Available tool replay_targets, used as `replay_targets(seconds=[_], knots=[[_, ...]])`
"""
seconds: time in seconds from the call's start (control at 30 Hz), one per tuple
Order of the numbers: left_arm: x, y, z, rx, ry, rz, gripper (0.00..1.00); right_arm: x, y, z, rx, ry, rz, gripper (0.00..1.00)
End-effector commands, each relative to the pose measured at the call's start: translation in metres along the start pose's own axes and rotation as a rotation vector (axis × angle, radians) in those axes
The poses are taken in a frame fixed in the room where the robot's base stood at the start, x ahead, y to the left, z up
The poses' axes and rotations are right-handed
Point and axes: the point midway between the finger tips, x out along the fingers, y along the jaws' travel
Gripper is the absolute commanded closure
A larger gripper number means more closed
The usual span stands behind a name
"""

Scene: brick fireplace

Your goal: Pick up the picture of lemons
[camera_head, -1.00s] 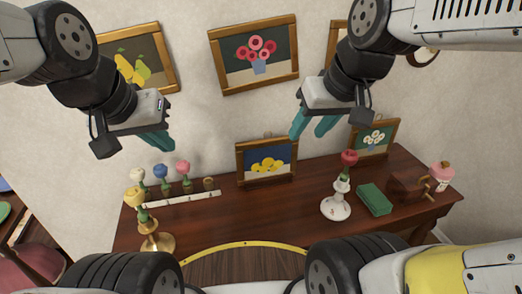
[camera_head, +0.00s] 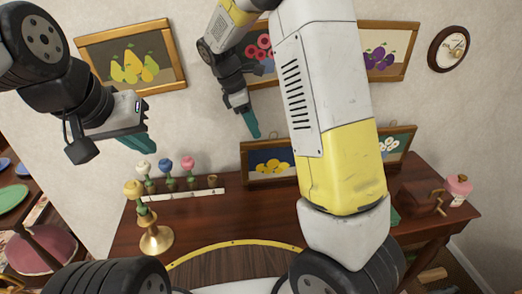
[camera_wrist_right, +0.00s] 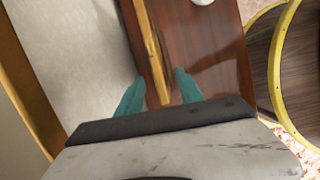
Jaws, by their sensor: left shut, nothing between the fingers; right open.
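The picture of lemons (camera_head: 258,172), yellow fruit on dark blue in a wooden frame, stands on the table at the wall. My right arm hides its right part in the head view. My right gripper (camera_head: 250,122) is open just above the picture, pointing down. In the right wrist view, the top edge of a wooden frame (camera_wrist_right: 152,45), apparently the lemon picture's, runs between the two teal fingers (camera_wrist_right: 160,82). I cannot tell whether they touch it. My left gripper (camera_head: 138,143) is shut and empty at the left, above the table.
The brown table (camera_head: 240,212) bears a brass candlestick (camera_head: 156,236) at the left and a white strip with several flowers (camera_head: 190,194) behind it. A small flower picture (camera_head: 398,142) stands at the right. A pear picture (camera_head: 135,65) hangs on the wall.

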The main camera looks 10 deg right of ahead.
Motion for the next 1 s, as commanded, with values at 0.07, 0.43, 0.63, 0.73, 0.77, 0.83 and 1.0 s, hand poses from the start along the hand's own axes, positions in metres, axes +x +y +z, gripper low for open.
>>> replay_targets(seconds=[0.07,0.43,0.63,0.73,0.77,0.83,1.0], knots=[[0.000,0.000,0.000,0.000,0.000,0.000,1.00,0.004,0.004,-0.004,-0.031,-0.021,-0.002,0.56],[0.000,0.000,0.000,0.000,0.000,0.000,1.00,0.042,0.005,-0.004,-0.044,-0.030,-0.006,0.56],[0.000,0.000,0.000,0.000,0.000,0.000,1.00,0.072,0.006,-0.003,-0.044,-0.030,-0.006,0.56],[0.000,0.000,0.000,0.000,0.000,0.000,1.00,0.080,0.006,-0.003,-0.043,-0.028,-0.004,0.56],[0.000,0.000,0.000,0.000,0.000,0.000,1.00,0.082,0.006,-0.003,-0.043,-0.028,-0.004,0.56],[0.000,0.000,0.000,0.000,0.000,0.000,1.00,0.083,0.007,-0.002,-0.043,-0.028,-0.003,0.56],[0.000,0.000,0.000,0.000,0.000,0.000,1.00,0.083,0.007,-0.002,-0.042,-0.027,-0.002,0.58]])
